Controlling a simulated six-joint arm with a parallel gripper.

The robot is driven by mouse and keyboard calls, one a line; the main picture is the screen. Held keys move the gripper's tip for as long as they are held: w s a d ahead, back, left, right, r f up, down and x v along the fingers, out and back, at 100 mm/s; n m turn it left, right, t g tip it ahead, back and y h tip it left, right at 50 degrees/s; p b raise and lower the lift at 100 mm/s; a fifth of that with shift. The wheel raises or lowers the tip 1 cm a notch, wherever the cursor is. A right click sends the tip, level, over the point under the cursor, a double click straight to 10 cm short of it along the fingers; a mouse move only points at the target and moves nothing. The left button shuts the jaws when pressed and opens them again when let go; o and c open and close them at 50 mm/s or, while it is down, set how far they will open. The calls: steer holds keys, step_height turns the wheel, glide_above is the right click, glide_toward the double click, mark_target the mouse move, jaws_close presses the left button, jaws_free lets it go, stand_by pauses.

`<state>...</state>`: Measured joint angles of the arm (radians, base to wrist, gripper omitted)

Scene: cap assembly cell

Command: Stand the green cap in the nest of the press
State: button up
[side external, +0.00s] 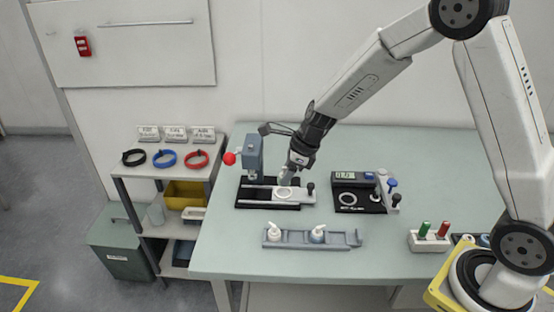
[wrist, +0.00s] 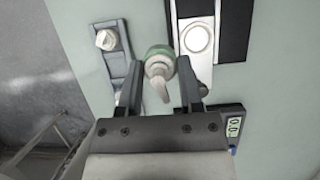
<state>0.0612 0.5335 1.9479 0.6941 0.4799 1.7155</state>
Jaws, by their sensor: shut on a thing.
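My gripper (wrist: 160,78) is shut on the green cap (wrist: 158,52), which has a pale nozzle pointing toward the camera's lower side. In the side external view my gripper (side external: 286,178) is just above the press's slide; the cap is too small to make out there. The press (side external: 253,155) is grey with a red ball handle, on a black base. Its nest (side external: 284,193) is a pale ring on the slide plate; it also shows in the wrist view (wrist: 197,39), to the right of the cap, empty. The held cap appears apart from it.
A grey rack (side external: 295,238) with two white caps stands in front of the press. A black device with a display (side external: 360,193) stands to the right. A holder with green and red pieces (side external: 429,240) is farther right. A shelf (side external: 165,170) stands left of the table.

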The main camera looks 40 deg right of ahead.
steer(key=w+d, duration=0.3)
steer(key=w, duration=0.1)
steer(key=shift+d, duration=0.3)
steer(key=shift+f, duration=0.3)
glide_above(281, 194)
steer(key=d, duration=0.1)
steer(key=shift+s+f, duration=0.2)
steer(key=shift+f, duration=1.35)
steer(key=shift+s+f, duration=0.15)
steer(key=shift+f, duration=1.4)
steer(key=shift+d+f, duration=0.1)
steer(key=shift+f, duration=0.25)
steer(key=shift+f, duration=0.25)
steer(key=shift+f, duration=0.1)
steer(key=o, duration=0.9)
steer(key=shift+s, duration=0.1)
